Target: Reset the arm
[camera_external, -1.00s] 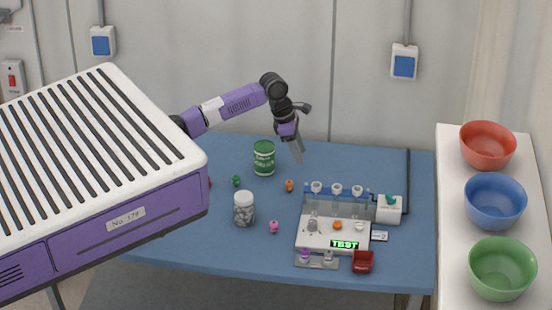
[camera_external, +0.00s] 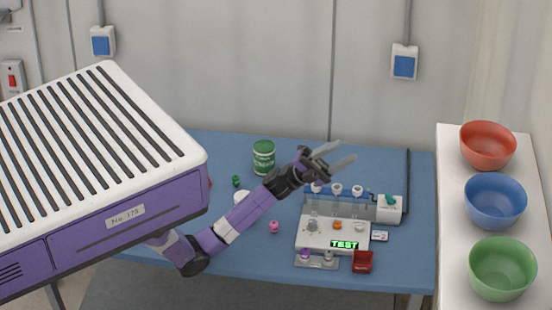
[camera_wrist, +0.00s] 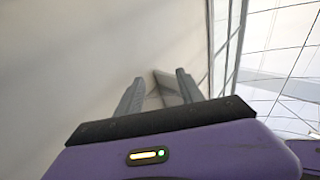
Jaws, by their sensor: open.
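My gripper (camera_external: 339,156) is open and empty, raised above the blue table near the back of the test device. In the external view its two grey fingers point right and slightly up. In the wrist view my gripper (camera_wrist: 158,88) shows both fingers apart, with nothing between them and only pale wall and window panes beyond. My arm bends low at the front of the table and rises to the gripper. It covers most of a white-lidded jar (camera_external: 241,197).
A test device (camera_external: 318,236) with a lit TEST display stands on the blue table (camera_external: 400,262). A green can (camera_external: 264,157) stands behind my arm. Small green (camera_external: 236,181) and pink (camera_external: 274,227) pieces lie nearby. Red (camera_external: 488,147), blue (camera_external: 495,203) and green (camera_external: 502,269) bowls stand on the right shelf.

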